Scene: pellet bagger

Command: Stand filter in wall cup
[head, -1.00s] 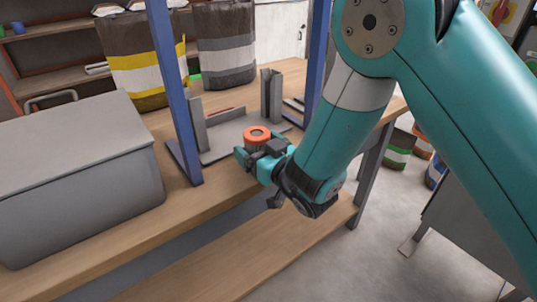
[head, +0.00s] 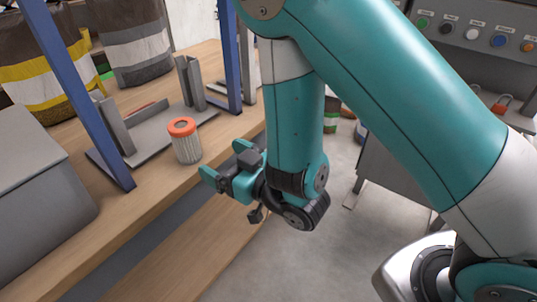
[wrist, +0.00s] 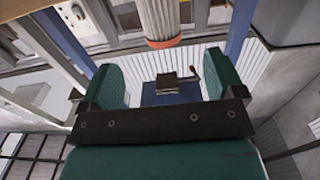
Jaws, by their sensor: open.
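The filter (head: 187,146), a pale pleated cylinder with an orange cap, stands upright on the wooden bench near its front edge. In the wrist view the filter (wrist: 158,20) shows at the top, its orange end toward my gripper, beyond the fingers. My gripper (head: 225,160) is open and empty, just right of the filter and apart from it, out by the bench's front edge. In the wrist view my gripper (wrist: 160,85) has its two green fingers spread wide. I cannot make out a wall cup in either view.
A grey metal bracket (head: 160,122) with upright plates lies behind the filter, between blue posts (head: 75,90). A grey box (head: 45,200) stands at left on the bench (head: 140,210). Bags stand behind. A panel with coloured buttons (head: 475,35) is at upper right; open floor lies between.

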